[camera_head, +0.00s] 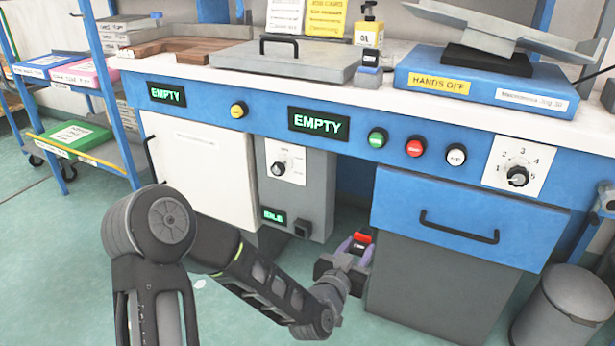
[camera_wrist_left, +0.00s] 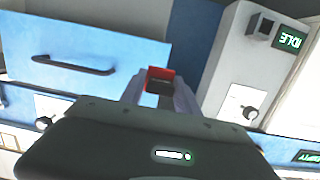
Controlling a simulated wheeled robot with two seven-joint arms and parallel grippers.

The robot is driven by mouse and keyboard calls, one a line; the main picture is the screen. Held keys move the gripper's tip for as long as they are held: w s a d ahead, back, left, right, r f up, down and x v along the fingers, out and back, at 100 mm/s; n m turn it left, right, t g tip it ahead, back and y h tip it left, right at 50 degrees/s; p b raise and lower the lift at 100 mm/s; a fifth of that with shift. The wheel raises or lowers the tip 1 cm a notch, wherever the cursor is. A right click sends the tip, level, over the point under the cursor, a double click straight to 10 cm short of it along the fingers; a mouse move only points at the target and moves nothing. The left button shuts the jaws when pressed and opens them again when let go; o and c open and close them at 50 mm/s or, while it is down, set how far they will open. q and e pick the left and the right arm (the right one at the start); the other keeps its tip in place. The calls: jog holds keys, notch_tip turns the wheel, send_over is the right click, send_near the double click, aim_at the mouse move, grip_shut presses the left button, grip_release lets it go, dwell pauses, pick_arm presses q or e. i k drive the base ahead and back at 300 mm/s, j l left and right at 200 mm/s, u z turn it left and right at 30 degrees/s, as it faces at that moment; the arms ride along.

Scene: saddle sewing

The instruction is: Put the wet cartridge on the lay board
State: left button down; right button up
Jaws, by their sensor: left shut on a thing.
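My left gripper (camera_head: 358,243) is shut on a small red and black cartridge (camera_head: 362,238), low in front of the workbench, between the grey control box and the blue drawer. In the left wrist view the cartridge (camera_wrist_left: 160,80) sits between the two fingers (camera_wrist_left: 160,92). I cannot tell from its look whether it is wet. A brown wooden board (camera_head: 190,50) lies on the bench top at the left; no label shows whether it is the lay board. The gripper is well below the bench top and apart from the board. My right gripper is not in view.
A grey plate with a black handle (camera_head: 290,62) lies on the bench beside the board. A blue "HANDS OFF" case (camera_head: 480,85) stands at the right. The bench front has buttons, dials and a drawer (camera_head: 470,215). A bin (camera_head: 560,310) stands at lower right, a blue rack (camera_head: 105,80) at left.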

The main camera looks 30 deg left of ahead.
aim_at(197, 42)
jog(key=j, duration=1.2)
jog(key=k+j, duration=0.1)
jog(key=j, duration=1.1)
